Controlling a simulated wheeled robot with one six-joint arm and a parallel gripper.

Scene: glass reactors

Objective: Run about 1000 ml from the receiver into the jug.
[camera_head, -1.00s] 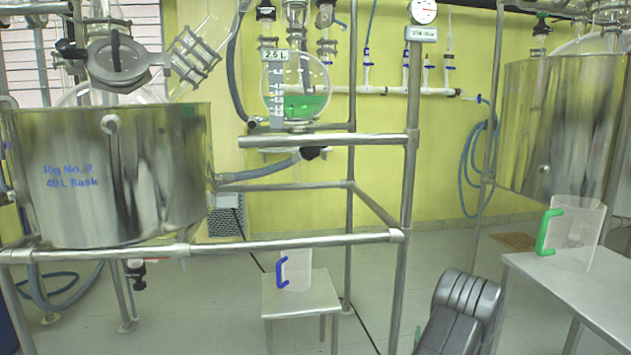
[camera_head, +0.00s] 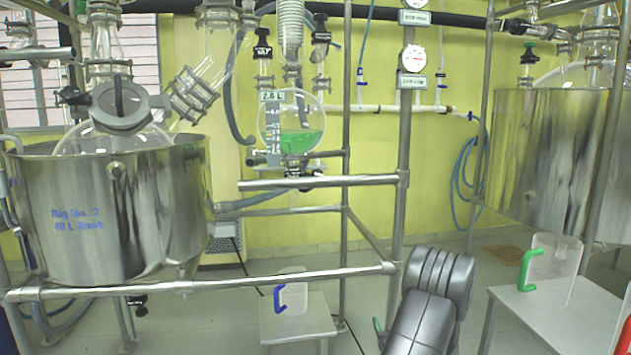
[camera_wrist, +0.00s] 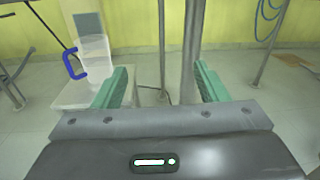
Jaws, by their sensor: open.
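A second clear jug with a green handle (camera_head: 553,270) stands on a table at the right. My gripper (camera_wrist: 160,82) is open and empty, its green fingers apart, with the blue-handled jug beyond it to the left.
A steel vessel marked Rig No. 2 (camera_head: 130,220) is at the left. The white table (camera_head: 545,312) and another steel vessel (camera_head: 545,150) are at the right.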

